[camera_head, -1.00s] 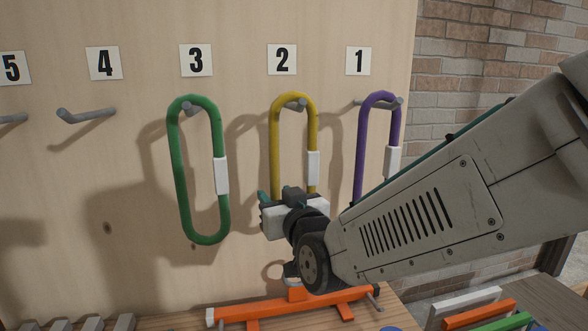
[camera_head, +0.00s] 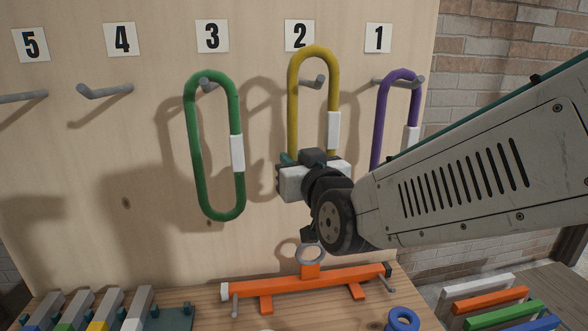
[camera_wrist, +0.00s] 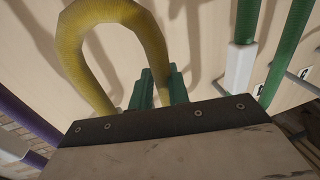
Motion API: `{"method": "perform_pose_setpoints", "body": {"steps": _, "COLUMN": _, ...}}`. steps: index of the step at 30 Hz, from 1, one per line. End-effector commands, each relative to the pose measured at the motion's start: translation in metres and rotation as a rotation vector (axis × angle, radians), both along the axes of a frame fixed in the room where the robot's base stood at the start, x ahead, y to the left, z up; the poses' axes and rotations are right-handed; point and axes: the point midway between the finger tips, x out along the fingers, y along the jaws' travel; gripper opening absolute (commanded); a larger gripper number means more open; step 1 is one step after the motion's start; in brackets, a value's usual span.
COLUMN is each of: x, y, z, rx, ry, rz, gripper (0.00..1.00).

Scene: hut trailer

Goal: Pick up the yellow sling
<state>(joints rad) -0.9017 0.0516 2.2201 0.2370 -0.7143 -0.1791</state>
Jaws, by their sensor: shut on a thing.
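The yellow sling (camera_head: 293,90) is a long upright loop with a white sleeve on its right side, in front of the hook under number 2. Its top now stands above that hook (camera_head: 318,82). My gripper (camera_head: 288,160) is at the sling's lower part, which it hides in the head view. In the wrist view the yellow sling (camera_wrist: 68,40) arches up beyond my gripper, and the green fingers (camera_wrist: 158,88) are closed at its right leg. The grip point itself is mostly hidden.
A green sling (camera_head: 192,140) hangs at number 3, left of my gripper. A purple sling (camera_head: 381,125) hangs at number 1, partly behind my arm. Hooks 4 (camera_head: 105,90) and 5 (camera_head: 22,97) are bare. An orange spreader bar (camera_head: 335,281) stands on the bench below.

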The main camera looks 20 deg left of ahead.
Motion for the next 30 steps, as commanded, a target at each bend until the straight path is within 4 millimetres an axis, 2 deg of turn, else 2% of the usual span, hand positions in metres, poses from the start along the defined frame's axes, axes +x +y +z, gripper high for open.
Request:
{"method": "perform_pose_setpoints", "body": {"steps": 9, "x": -0.063, "y": -0.042, "z": 0.008, "rx": 0.003, "ry": -0.002, "rz": 0.003, "gripper": 0.0}}
{"method": "perform_pose_setpoints", "body": {"steps": 15, "x": -0.098, "y": -0.066, "z": 0.012, "rx": 0.003, "ry": -0.002, "rz": 0.003, "gripper": 0.0}}
{"method": "perform_pose_setpoints", "body": {"steps": 21, "x": -0.116, "y": -0.079, "z": 0.013, "rx": 0.001, "ry": -0.001, "rz": 0.002, "gripper": 0.0}}
{"method": "perform_pose_setpoints", "body": {"steps": 30, "x": -0.121, "y": -0.082, "z": 0.013, "rx": 0.001, "ry": -0.001, "rz": 0.0, "gripper": 0.0}}
